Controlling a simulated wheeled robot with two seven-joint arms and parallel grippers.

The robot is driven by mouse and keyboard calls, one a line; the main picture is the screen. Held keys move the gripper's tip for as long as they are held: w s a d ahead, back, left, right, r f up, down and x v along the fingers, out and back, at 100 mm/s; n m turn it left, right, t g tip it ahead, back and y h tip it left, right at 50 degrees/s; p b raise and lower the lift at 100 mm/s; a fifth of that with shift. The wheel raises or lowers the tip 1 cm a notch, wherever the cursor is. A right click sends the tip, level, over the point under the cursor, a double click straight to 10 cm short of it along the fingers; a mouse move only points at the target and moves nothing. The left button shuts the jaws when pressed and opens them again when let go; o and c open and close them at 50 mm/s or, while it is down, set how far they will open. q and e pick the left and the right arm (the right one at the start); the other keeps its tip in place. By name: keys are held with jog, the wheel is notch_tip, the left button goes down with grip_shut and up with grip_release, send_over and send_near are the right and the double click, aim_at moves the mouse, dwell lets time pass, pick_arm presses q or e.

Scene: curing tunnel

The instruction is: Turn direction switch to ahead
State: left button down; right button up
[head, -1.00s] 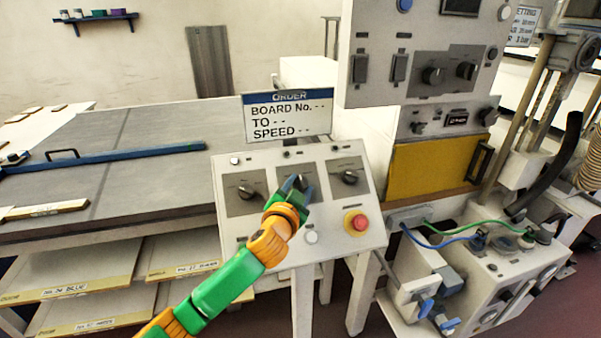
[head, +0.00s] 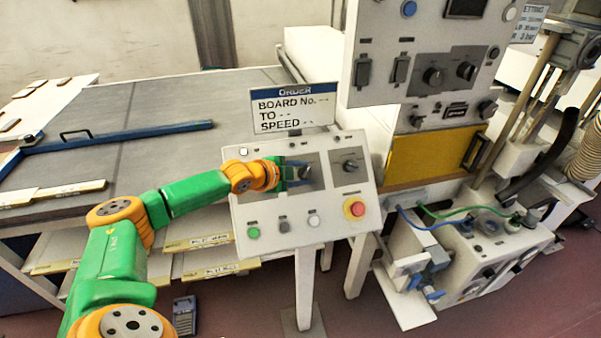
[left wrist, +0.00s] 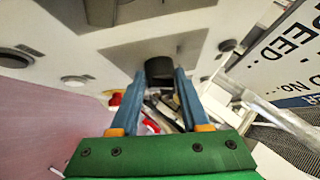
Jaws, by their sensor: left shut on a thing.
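The sloped control panel (head: 265,210) carries a row of dark rotary knobs on grey plates; their labels are too small to read. My left gripper (head: 300,173) reaches in from the left, its blue fingers at the middle knob (head: 307,172). In the left wrist view the fingers (left wrist: 161,78) are closed on either side of this dark knob (left wrist: 160,68). The knob's pointer direction is hidden. The right knob (head: 350,166) is free. The left knob is hidden behind my gripper and wrist. My right gripper is not in view.
A sign headed ORDER (head: 292,108) stands just behind the panel. A red stop button (head: 354,208), a green button (head: 253,233) and a white button (head: 314,221) sit on the panel's lower part. An upright switch cabinet (head: 425,60) stands behind at the right.

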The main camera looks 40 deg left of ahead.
pick_arm(q)
jog(key=shift+a+r+m+g+h, duration=0.1)
jog(key=shift+r+m+g+h, duration=0.15)
jog(key=shift+m+g, duration=0.2)
jog(key=shift+f+m, duration=0.1)
jog(key=shift+m, duration=0.15)
jog(key=shift+c, duration=1.9)
grip_release()
jog(key=shift+w+f, duration=0.1)
jog(key=d+b+v, duration=0.1)
jog(key=b+v, duration=0.1)
jog(key=v, duration=0.5)
jog(key=shift+a, duration=0.5)
